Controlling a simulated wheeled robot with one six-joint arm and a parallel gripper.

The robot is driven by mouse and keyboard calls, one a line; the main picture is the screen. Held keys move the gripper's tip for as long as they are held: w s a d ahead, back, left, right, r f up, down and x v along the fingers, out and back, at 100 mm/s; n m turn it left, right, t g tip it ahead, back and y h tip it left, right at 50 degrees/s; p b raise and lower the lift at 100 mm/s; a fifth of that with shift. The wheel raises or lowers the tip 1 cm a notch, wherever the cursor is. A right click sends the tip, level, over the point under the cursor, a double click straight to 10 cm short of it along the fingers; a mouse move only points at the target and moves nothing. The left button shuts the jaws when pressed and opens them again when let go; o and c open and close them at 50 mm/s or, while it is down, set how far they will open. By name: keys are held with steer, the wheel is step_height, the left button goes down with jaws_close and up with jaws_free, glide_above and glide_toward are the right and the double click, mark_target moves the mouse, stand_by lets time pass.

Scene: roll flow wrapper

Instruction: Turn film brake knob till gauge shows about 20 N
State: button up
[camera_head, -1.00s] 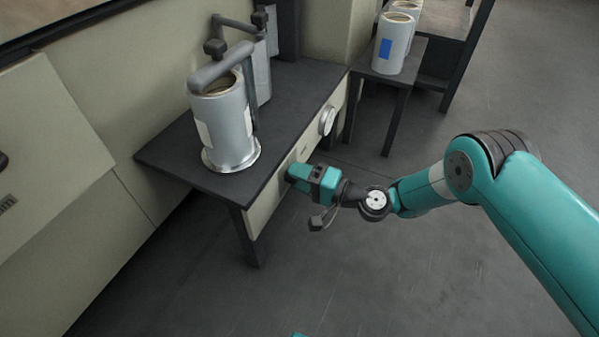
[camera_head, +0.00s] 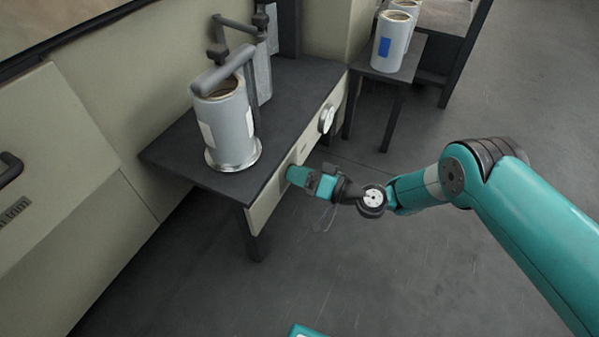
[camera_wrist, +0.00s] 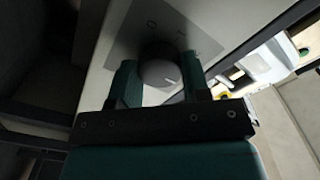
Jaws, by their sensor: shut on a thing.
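The film brake knob (camera_wrist: 160,68) is a dark round knob with a pale pointer line, in the wrist view. It sits on a grey plate with faint markings on the pale front panel (camera_wrist: 110,50). My gripper (camera_wrist: 160,83) is shut on the knob, one teal finger at each side. In the head view my gripper (camera_head: 292,175) is against the panel under the dark table's front edge, and it hides the knob there. The round gauge (camera_head: 326,119) is on the same panel, farther along; its face is seen edge-on and I cannot read it.
A film roll (camera_head: 227,125) stands upright on the dark table (camera_head: 180,155) under a clamp arm (camera_head: 222,73). Another roll stands behind it. A small side table (camera_head: 408,65) holds more rolls. The floor in front is clear.

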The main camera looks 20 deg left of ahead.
stand_by(0.4)
steer(key=o, duration=0.9)
steer(key=shift+d, duration=0.1)
steer(key=shift+s+d+p, duration=0.25)
steer(key=shift+d+p, duration=2.6)
steer(key=shift+p, duration=0.3)
steer(key=shift+s+d+p, duration=0.2)
steer(key=shift+d+p, duration=2.7)
steer(key=shift+p, duration=0.2)
steer(key=shift+s+d+p, duration=0.25)
steer(key=shift+d+p, duration=2.6)
steer(key=shift+p, duration=0.3)
